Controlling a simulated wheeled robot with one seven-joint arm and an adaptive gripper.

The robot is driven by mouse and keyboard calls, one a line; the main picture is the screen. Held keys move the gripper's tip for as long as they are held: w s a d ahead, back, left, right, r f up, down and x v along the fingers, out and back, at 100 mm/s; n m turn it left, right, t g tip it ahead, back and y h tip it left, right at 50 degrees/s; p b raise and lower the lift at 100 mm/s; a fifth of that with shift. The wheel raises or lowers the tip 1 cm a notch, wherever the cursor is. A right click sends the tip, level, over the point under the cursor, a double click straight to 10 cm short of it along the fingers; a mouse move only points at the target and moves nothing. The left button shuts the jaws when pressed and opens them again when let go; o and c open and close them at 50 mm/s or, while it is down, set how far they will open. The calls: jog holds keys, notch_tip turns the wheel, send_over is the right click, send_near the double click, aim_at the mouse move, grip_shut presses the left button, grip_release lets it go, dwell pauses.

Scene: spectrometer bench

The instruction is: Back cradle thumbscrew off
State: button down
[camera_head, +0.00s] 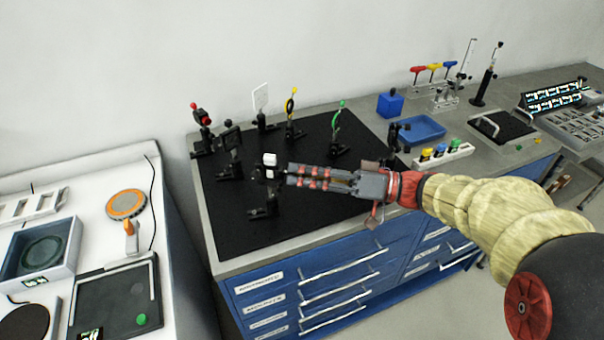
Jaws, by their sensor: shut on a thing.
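My gripper (290,175) reaches in from the right over the black breadboard mat, its red-padded fingers pointing left. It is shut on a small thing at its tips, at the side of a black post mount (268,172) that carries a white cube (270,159). The thing between the tips is too small and too covered by the fingers to make out; its place at the mount fits the cradle thumbscrew. I cannot tell whether it is still seated in the mount.
A blue tray (421,129) and a white rack (443,153) lie to the right. The mat's front left is clear.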

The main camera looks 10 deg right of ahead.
jog(key=shift+f+n, duration=0.1)
jog(key=shift+n, duration=0.8)
jog(key=c, duration=1.9)
grip_release()
jog(key=shift+o, duration=0.4)
jog(key=v, duration=1.2)
